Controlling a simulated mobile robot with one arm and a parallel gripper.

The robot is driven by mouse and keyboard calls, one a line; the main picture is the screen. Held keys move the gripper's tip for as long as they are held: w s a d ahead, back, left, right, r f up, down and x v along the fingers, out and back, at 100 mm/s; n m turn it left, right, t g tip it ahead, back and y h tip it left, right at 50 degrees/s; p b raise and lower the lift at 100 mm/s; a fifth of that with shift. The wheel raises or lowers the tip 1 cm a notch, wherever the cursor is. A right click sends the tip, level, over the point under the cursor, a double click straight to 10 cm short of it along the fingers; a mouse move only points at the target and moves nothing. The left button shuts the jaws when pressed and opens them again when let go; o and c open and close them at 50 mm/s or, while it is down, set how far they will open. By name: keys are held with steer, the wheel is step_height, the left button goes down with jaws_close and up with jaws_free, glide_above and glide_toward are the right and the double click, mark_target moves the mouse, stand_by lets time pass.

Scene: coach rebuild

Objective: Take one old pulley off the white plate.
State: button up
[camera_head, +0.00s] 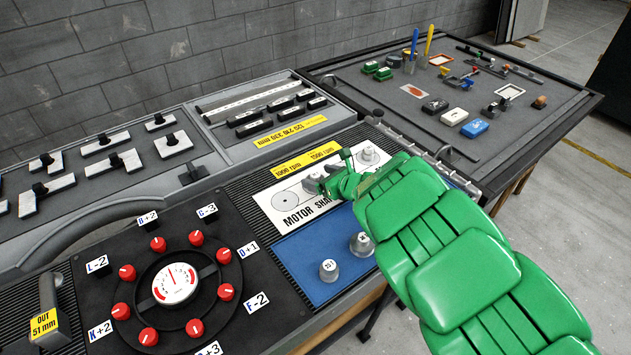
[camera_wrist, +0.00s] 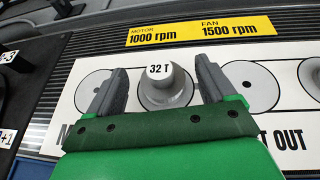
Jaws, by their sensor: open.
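The white plate (camera_head: 268,196) lies on the console and is marked MOTOR SHAFT, with printed circles on it. It also fills the wrist view (camera_wrist: 72,70). A grey pulley marked 32 T (camera_wrist: 165,85) stands upright on it. My gripper (camera_wrist: 162,70) is open, with one finger on each side of this pulley; I cannot tell whether they touch it. In the head view my gripper (camera_head: 330,174) is over the plate's middle and hides this pulley or most of it. Another grey pulley (camera_head: 368,154) stands at the plate's right end, partly cut off in the wrist view (camera_wrist: 313,78).
A blue mat (camera_head: 298,282) in front of the plate bears two grey pulleys, one in front (camera_head: 329,271) and one further right (camera_head: 362,244). A dial panel with several red knobs (camera_head: 196,238) is at left. A black tray (camera_head: 410,130) with small items is at back right.

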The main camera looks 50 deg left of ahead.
steer(key=shift+x, duration=1.25)
steer(key=shift+c, duration=0.3)
steer(key=c, duration=1)
steer(key=shift+c, duration=0.2)
steer(key=shift+r, duration=0.1)
